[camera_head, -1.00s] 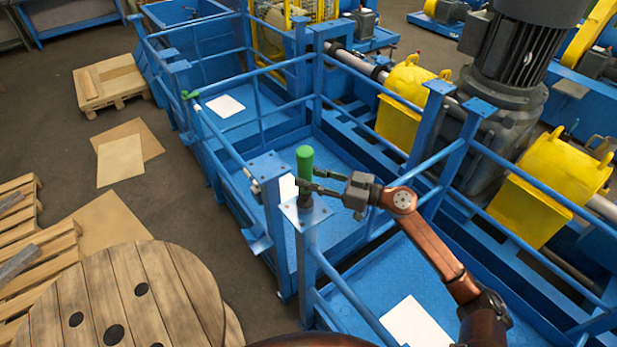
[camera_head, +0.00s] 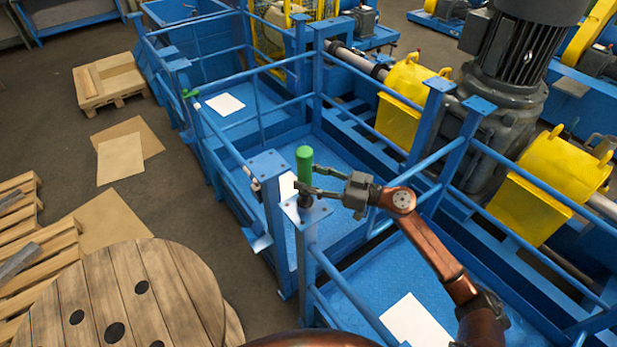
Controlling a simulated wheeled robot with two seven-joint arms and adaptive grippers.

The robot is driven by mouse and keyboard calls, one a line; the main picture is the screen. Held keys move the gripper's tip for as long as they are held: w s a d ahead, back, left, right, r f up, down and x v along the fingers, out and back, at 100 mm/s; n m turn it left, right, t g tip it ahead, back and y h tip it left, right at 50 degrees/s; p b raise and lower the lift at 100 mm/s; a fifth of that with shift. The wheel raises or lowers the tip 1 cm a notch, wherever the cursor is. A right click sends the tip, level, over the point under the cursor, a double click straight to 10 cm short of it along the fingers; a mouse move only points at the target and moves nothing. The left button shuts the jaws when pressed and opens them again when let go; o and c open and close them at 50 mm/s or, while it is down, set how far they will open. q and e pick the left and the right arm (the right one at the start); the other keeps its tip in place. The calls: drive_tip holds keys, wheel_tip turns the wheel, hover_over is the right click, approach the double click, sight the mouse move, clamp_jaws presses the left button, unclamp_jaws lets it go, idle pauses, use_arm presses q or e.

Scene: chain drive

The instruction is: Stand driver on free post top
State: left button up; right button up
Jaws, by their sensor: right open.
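The driver (camera_head: 305,164) has a green handle and stands upright on the flat top of a blue post (camera_head: 318,213), handle up. Its lower end is dark where it meets the post top. My right gripper (camera_head: 306,188) is beside the driver, reaching in from the right, with its fingers spread at the level just below the green handle. The fingers are small in view, and I cannot tell whether they touch the driver. My left gripper is not in view.
A second blue post top (camera_head: 268,163) stands close by on the left. Blue railings surround the platform. A wooden cable reel (camera_head: 125,295) is at the lower left. Another green item (camera_head: 190,93) sits on a railing farther back. White sheets (camera_head: 417,322) lie on the blue floor.

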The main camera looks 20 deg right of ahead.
drive_tip(key=b+v, duration=0.3)
drive_tip(key=v, duration=0.9)
